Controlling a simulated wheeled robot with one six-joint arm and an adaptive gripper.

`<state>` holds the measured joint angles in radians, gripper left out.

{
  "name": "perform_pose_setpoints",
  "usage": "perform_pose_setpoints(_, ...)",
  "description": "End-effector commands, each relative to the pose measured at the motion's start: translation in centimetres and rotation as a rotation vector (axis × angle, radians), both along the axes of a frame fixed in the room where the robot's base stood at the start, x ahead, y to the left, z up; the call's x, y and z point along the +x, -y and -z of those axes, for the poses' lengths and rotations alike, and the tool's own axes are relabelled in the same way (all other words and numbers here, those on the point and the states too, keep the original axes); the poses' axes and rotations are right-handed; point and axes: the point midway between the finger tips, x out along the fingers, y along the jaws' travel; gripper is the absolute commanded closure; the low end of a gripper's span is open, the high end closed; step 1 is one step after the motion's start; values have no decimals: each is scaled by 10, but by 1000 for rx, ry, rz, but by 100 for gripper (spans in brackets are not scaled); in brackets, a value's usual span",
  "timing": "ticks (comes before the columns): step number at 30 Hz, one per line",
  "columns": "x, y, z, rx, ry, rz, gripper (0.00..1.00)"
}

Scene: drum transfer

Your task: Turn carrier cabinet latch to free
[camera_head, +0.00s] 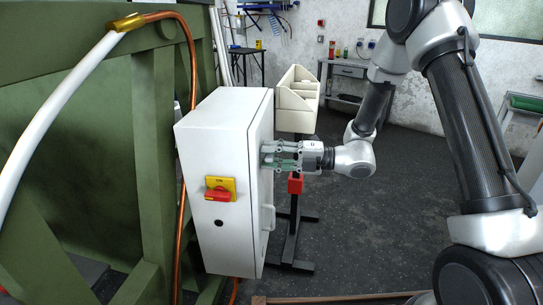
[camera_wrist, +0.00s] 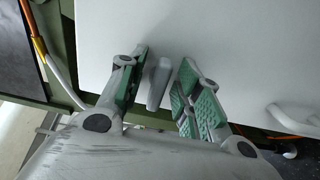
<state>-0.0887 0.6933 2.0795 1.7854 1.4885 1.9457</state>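The white carrier cabinet (camera_head: 222,135) hangs beside the green frame; its door face also fills much of the wrist view (camera_wrist: 230,40). A grey latch (camera_wrist: 158,84) stands out from the door in the wrist view. My gripper (camera_head: 270,155) is at the door's right-facing side, in its upper half. In the wrist view my gripper (camera_wrist: 164,85) has its green-padded fingers on both sides of the latch, with a gap showing on each side. The gripper is open. The latch is hidden behind my fingers in the head view.
A red and yellow rotary switch (camera_head: 219,190) is on the cabinet's near side. A white door handle (camera_head: 268,218) sits below my gripper. A cream bin (camera_head: 297,100) on a dark stand is just behind my gripper. The floor to the right is clear.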

Motion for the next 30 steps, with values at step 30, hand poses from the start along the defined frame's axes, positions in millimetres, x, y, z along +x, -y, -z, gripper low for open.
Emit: perform_pose_setpoints(30,-17,119,0,1,0,0,66)
